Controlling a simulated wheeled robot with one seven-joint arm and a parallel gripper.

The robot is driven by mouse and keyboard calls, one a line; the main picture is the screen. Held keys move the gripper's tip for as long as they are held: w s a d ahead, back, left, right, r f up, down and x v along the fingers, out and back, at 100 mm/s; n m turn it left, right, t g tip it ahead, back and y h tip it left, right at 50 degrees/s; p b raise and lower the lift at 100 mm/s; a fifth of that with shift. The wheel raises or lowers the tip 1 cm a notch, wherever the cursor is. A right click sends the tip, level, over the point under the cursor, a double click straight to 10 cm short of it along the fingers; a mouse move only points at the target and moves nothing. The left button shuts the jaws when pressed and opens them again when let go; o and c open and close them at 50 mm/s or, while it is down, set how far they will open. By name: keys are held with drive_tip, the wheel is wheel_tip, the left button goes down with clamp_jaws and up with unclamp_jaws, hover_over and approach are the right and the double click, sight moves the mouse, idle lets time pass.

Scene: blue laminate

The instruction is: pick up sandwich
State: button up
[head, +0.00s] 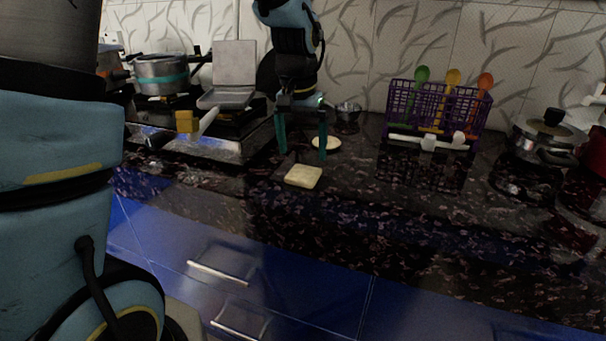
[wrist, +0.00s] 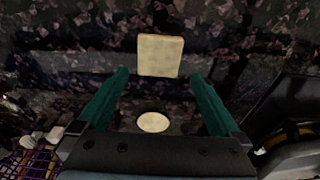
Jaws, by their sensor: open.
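A pale square sandwich (head: 303,176) lies flat on the dark speckled counter, nearer the front edge than my gripper. In the wrist view the sandwich (wrist: 160,55) is just beyond the fingertips, roughly centred between them. My gripper (head: 302,150) points down with its two green fingers spread apart and nothing between them. In the wrist view my gripper (wrist: 162,78) is also open and empty. A round pale disc (head: 326,143) lies behind the sandwich, close to the right finger. The disc also shows in the wrist view (wrist: 153,122), between the fingers and near the palm.
A stove with a pot (head: 161,75) and an upright-lidded grey pan (head: 233,75) stands at left. A purple rack (head: 436,105) with colored utensils stands at back right. A lidded pot (head: 546,137) is at far right. The counter right of the sandwich is clear.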

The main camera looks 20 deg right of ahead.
sight(304, 172)
drive_tip(key=shift+d+f+p, duration=0.15)
drive_tip(key=shift+f+p, duration=0.45)
drive_tip(key=shift+f, duration=2.3)
drive_tip(key=c, duration=1.1)
wheel_tip(304, 172, up, 10)
drive_tip(key=b, duration=0.1)
